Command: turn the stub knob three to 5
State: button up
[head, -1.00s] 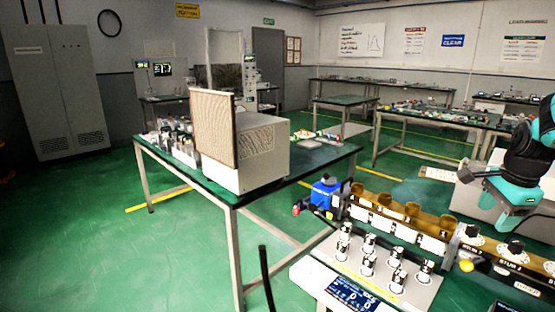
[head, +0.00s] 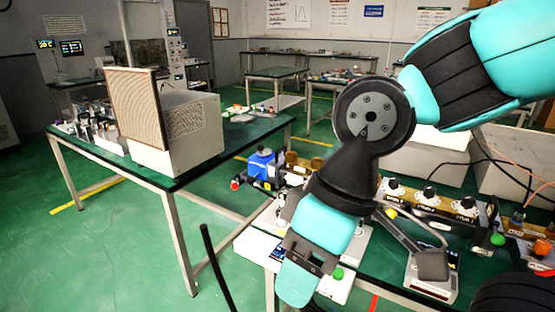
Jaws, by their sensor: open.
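A row of three black knobs on white round dials stands on the brown-and-white panel right of my wrist: a left one (head: 392,187), a middle one (head: 430,195) and a right one (head: 467,205). Their labels are too small to read, so I cannot tell which is stub knob three or what it points to. My gripper (head: 375,265) hangs in front of the panel, nearer the camera and below the knobs in the picture. It is open and empty. A dark finger pad shows at its right. My wrist hides the panel's left part.
A blue device (head: 262,164) stands at the panel's left end. A small box with a display (head: 432,285) sits below the knobs. Cables run over the bench at right. A green table (head: 240,135) holds a large beige box (head: 178,132). Green floor is clear at left.

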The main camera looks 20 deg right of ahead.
aim_at(394, 182)
jog(key=z, duration=1.3)
jog(key=k, duration=0.45)
jog(key=z, duration=0.05)
jog(key=i, duration=0.5)
jog(key=k, duration=0.45)
jog(key=u, duration=0.65)
jog(key=i, duration=0.6)
jog(key=z, duration=0.55)
